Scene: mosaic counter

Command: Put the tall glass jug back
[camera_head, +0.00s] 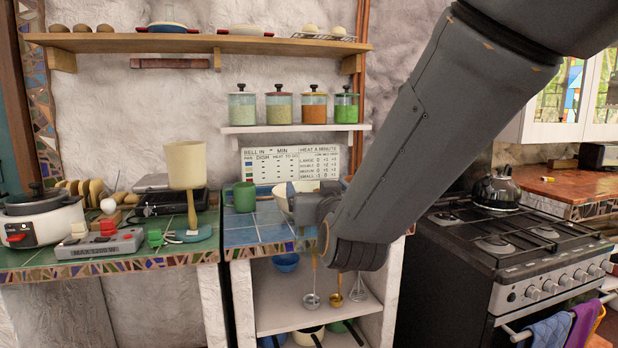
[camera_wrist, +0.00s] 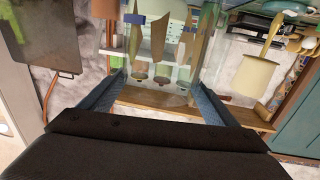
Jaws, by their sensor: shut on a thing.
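In the wrist view, my gripper (camera_wrist: 162,92) is shut on the tall glass jug (camera_wrist: 165,62), with one blue finger on each side. The jug is clear, and the shelf and jars behind show through it, bent by the glass. Its far end runs out of the top of the picture, so its base and whole outline are hard to tell. In the head view, my arm crosses the right half, and its wrist is over the blue tiled counter (camera_head: 262,228). The fingers and jug cannot be made out there.
A white shelf (camera_head: 290,128) bears several lidded glass jars; a wooden shelf (camera_head: 250,43) is above. A green mug (camera_head: 244,197) and a pale bowl (camera_head: 283,198) stand near my wrist. A cream-shaded lamp (camera_head: 187,165) is left. The stove (camera_head: 500,250) is right.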

